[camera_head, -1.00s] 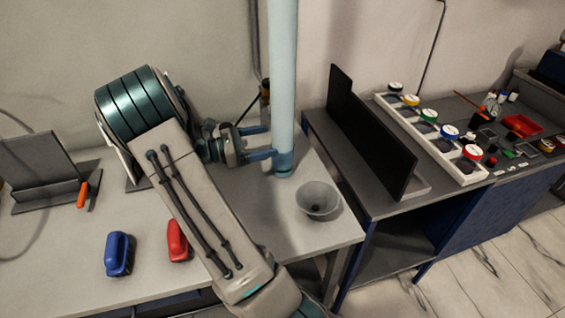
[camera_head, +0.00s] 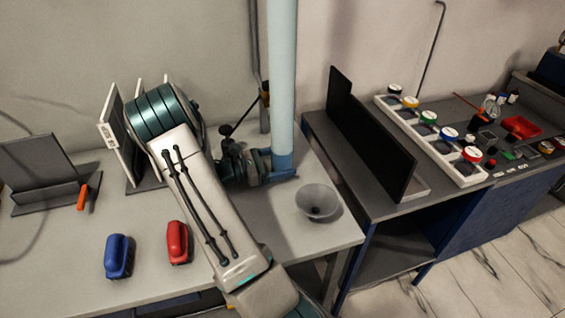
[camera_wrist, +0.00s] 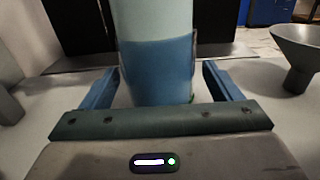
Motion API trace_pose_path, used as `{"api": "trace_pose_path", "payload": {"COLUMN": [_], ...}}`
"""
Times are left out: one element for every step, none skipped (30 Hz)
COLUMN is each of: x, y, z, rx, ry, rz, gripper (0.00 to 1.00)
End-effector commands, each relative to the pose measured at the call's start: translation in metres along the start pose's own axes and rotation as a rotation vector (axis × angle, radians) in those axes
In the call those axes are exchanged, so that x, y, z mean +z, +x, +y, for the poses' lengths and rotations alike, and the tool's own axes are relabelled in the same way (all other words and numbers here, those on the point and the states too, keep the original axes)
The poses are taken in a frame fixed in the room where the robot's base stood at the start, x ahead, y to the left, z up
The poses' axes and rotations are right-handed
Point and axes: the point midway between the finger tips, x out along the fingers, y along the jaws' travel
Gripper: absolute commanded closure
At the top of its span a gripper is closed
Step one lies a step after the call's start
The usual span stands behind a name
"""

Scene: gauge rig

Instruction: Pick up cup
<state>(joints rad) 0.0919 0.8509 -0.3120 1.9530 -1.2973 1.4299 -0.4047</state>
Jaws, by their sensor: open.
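A tall pale-blue tube (camera_head: 283,75) stands upright at the back of the light table, with a darker blue band (camera_wrist: 158,70) at its foot. A grey flared cup (camera_head: 317,201), funnel-like in shape, stands on the table to the right of the tube. It also shows at the right in the wrist view (camera_wrist: 297,50). My gripper (camera_wrist: 160,78) is open, with one finger on each side of the blue band. I cannot tell whether the fingers touch it. In the head view my gripper (camera_head: 276,164) is at the tube's foot, apart from the grey cup.
A black upright panel (camera_head: 368,135) stands on the right bench, beside a white rack of coloured-lid jars (camera_head: 432,138). The table's front right is clear.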

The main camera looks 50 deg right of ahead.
Motion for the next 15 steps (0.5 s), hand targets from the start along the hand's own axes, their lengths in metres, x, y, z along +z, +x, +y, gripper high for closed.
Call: {"api": "trace_pose_path", "payload": {"x": [0.001,0.001,0.001,0.0,0.0,0.0,0.0,0.0,0.0,0.0,0.0,0.0,0.0,0.0,0.0], "y": [0.009,0.014,0.018,0.021,0.023,0.024,0.024,0.024,0.024,0.024,0.024,0.024,0.024,0.024,0.024], "z": [-0.001,-0.001,-0.001,-0.001,-0.001,-0.001,0.0,0.0,0.0,0.0,0.0,0.0,0.0,0.0,0.0], "rx": [-0.005,-0.004,-0.003,-0.003,-0.002,-0.001,0.0,0.0,0.0,0.0,0.0,0.0,0.0,0.0,0.0], "ry": [-0.001,-0.001,-0.002,-0.002,-0.002,-0.002,-0.002,-0.002,-0.001,-0.001,-0.001,-0.001,-0.001,-0.001,-0.001], "rz": [-0.001,-0.001,0.0,0.0,0.0,0.0,0.0,0.0,0.0,0.0,0.0,0.0,0.0,0.0,0.0], "gripper": [0.16,0.16,0.16,0.16,0.16,0.16,0.16,0.16,0.16,0.16,0.16,0.24,0.32,0.41,0.52]}}
